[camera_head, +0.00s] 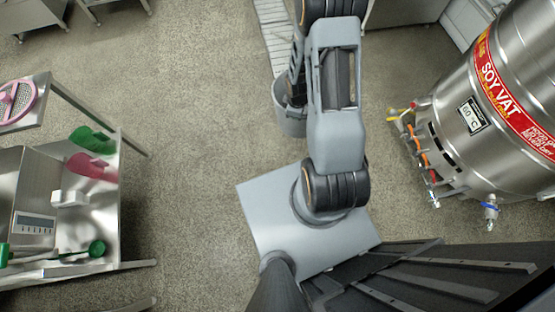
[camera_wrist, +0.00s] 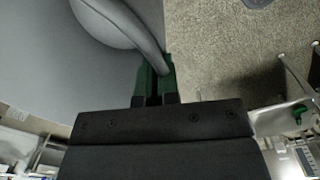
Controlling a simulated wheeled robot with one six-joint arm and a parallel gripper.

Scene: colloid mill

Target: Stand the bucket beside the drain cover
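The grey bucket (camera_head: 291,121) is in the head view, partly hidden behind my arm, near the lower end of the slatted drain cover (camera_head: 271,30) on the floor. Its grey wall (camera_wrist: 60,70) fills the left of the wrist view. My gripper (camera_wrist: 157,78) has green fingertips close together on the bucket's curved grey handle (camera_wrist: 150,45). The fingertips are hidden by the arm in the head view. I cannot tell whether the bucket touches the floor.
A steel soy vat (camera_head: 490,110) with valves and hoses on its lower side stands at right. A steel bench (camera_head: 135,215) at left holds green and pink scoops (camera_head: 92,167). Open floor (camera_head: 190,100) lies between the bench and the bucket.

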